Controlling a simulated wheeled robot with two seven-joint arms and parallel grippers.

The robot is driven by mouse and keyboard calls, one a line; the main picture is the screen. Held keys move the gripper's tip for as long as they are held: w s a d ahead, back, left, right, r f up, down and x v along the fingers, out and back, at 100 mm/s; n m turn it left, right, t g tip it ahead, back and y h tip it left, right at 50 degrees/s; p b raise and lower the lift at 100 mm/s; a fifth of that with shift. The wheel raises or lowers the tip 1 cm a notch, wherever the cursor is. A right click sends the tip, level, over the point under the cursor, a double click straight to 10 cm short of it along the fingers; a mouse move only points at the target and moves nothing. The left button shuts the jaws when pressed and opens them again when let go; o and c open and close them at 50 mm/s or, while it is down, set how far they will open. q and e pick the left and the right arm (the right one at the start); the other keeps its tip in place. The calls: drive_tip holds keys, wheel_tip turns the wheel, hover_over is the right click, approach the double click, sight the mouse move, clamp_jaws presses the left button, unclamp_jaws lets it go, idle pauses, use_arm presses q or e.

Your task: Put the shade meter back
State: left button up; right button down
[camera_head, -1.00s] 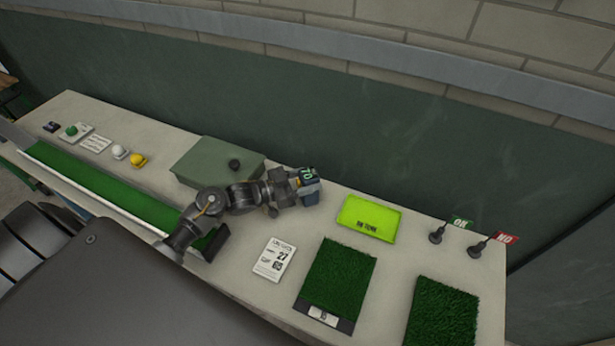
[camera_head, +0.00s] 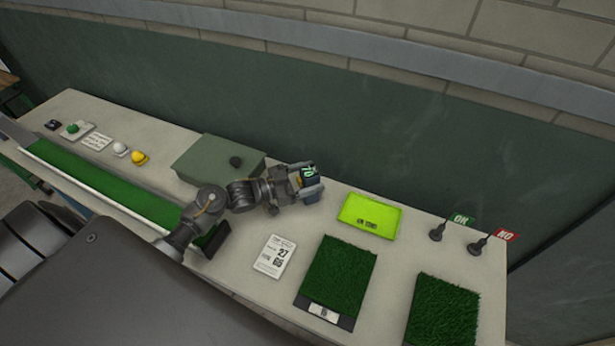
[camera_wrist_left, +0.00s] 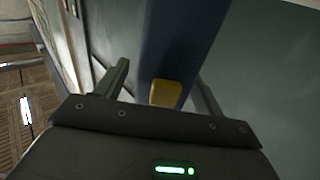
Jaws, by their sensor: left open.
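The shade meter (camera_head: 309,174) is a small dark blue block with a green-lit display on top. It stands at the back of the bench, right of the grey-green case. My left gripper (camera_head: 307,185) is around it, with its jaws open and a finger on either side. In the left wrist view the meter's blue body (camera_wrist_left: 185,40) rises between the fingers, with a yellow patch (camera_wrist_left: 166,93) low on it. A gap shows beside the fingers there. My right gripper is not in view.
The grey-green case (camera_head: 213,162) with a dark knob is left of the gripper. A lime tray (camera_head: 368,216), a white card (camera_head: 274,256), two turf samples (camera_head: 338,275) and the OK (camera_head: 437,233) and NO (camera_head: 478,246) markers lie to the right. A wall runs behind.

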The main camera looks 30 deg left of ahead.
use_arm(q)
drive_tip(key=shift+s+d+f, duration=0.15)
drive_tip(key=shift+f, duration=0.25)
drive_tip(key=shift+s+d+f, duration=0.15)
drive_tip(key=shift+f, duration=0.2)
drive_tip(key=shift+w+r+p, duration=0.1)
drive_tip(key=shift+r+p, duration=0.35)
drive_tip(key=shift+s+a+f+b, duration=0.2)
drive_tip(key=shift+s+a+b, duration=0.1)
drive_tip(key=shift+a, duration=0.15)
drive_tip(key=shift+s+a+f+b, duration=0.15)
drive_tip(key=shift+s+a+b, duration=0.15)
drive_tip(key=shift+a, duration=0.15)
drive_tip(key=v, duration=0.2)
drive_tip(key=r+b+v, duration=0.1)
drive_tip(key=v, duration=0.2)
drive_tip(key=shift+s+a, duration=0.1)
drive_tip(key=shift+a, duration=0.15)
drive_tip(key=shift+r, duration=0.2)
